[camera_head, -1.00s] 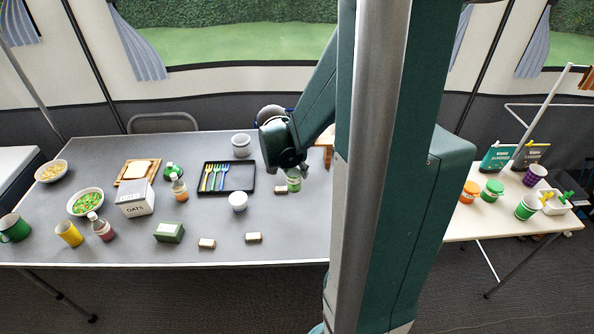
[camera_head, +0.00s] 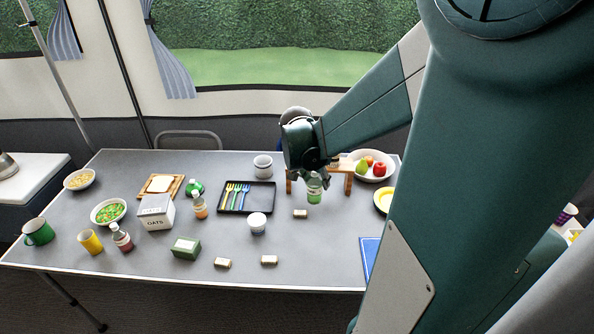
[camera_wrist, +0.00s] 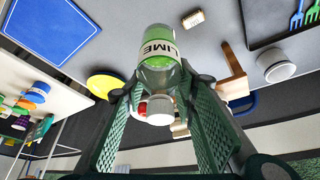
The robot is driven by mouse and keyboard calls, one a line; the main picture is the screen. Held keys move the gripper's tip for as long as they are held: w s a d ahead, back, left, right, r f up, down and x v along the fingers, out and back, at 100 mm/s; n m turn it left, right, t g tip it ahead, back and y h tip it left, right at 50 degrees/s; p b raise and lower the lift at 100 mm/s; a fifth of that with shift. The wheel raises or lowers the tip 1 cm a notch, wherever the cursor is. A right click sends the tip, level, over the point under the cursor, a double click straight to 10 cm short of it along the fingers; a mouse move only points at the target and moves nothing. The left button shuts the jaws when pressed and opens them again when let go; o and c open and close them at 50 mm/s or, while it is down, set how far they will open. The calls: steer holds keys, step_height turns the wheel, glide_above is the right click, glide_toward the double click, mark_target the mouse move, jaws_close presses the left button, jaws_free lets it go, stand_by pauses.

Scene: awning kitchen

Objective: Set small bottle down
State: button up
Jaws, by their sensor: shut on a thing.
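The small bottle (camera_head: 314,190) is clear with green contents and a white label. In the wrist view, the bottle (camera_wrist: 158,48) shows the word LIME on its label, with its pale cap toward the camera. My gripper (camera_head: 312,172) is at the bottle's top in the head view. In the wrist view, the fingers of my gripper (camera_wrist: 163,92) are closed on either side of the bottle near its neck. The bottle looks about upright over the grey table (camera_head: 330,235). I cannot tell whether its base touches the table.
A small cork-coloured block (camera_head: 300,213) lies just in front of the bottle. A wooden stand (camera_head: 348,183) is close behind and right. A black cutlery tray (camera_head: 265,200) and white cup (camera_head: 257,223) are left. A yellow plate (camera_head: 384,200) and blue mat (camera_head: 369,258) are right.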

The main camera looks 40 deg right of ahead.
step_height(320, 180, up, 11)
steer(key=w+d+n+p, duration=0.1)
steer(key=w+d, duration=1)
steer(key=w, duration=0.5)
steer(key=w+d+n+p, duration=0.1)
steer(key=w+d+p, duration=0.1)
steer(key=w+d, duration=1.1)
steer(key=w+a+f, duration=0.1)
steer(key=f, duration=0.7)
steer(key=w+a+f, duration=0.1)
steer(key=w+f, duration=0.1)
steer(key=f, duration=0.7)
steer(key=shift+w+a+f+t, duration=0.2)
steer(key=shift+a+f+t, duration=0.1)
steer(key=shift+t, duration=0.1)
steer(key=shift+f, duration=0.1)
step_height(320, 180, down, 6)
steer(key=b, duration=0.1)
steer(key=shift+f+b, duration=0.6)
steer(key=shift+f, duration=1.3)
